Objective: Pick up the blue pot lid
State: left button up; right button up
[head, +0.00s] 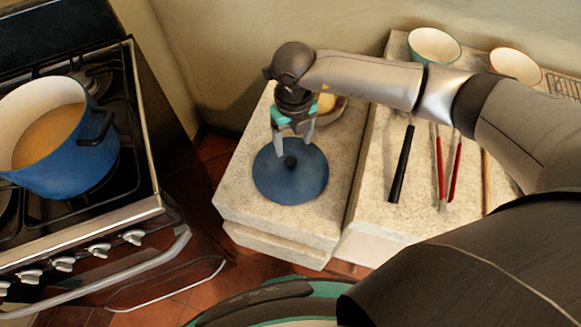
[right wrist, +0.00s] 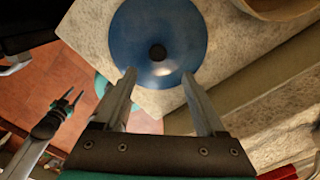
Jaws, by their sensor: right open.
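The blue pot lid (head: 275,185) lies flat on the left pale stone counter, its dark round knob (head: 290,162) facing up. The lid also shows in the right wrist view (right wrist: 185,30), with its knob (right wrist: 157,52) near the middle. My right gripper (head: 293,150) is open and empty and points down above the lid. Its fingers (right wrist: 158,74) are on either side of the knob's line but short of it in the right wrist view. The height of the fingertips above the lid is hard to judge. My left gripper (right wrist: 73,95) shows small at the left of the right wrist view.
A blue pot (head: 60,165) with yellowish contents stands on the stove (head: 150,185) at left. A bowl (head: 336,110) sits behind my gripper. The right counter (head: 375,190) holds a black-handled utensil (head: 402,165), red-handled utensils (head: 440,165) and two bowls (head: 434,46) at the back.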

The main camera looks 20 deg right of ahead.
aim_at(290, 160)
jog(key=f, duration=0.2)
jog(key=f+b, duration=0.1)
jog(key=f, duration=0.5)
jog(key=shift+w+a, duration=0.25)
jog(key=shift+c, duration=0.3)
grip_shut()
dwell(0.3)
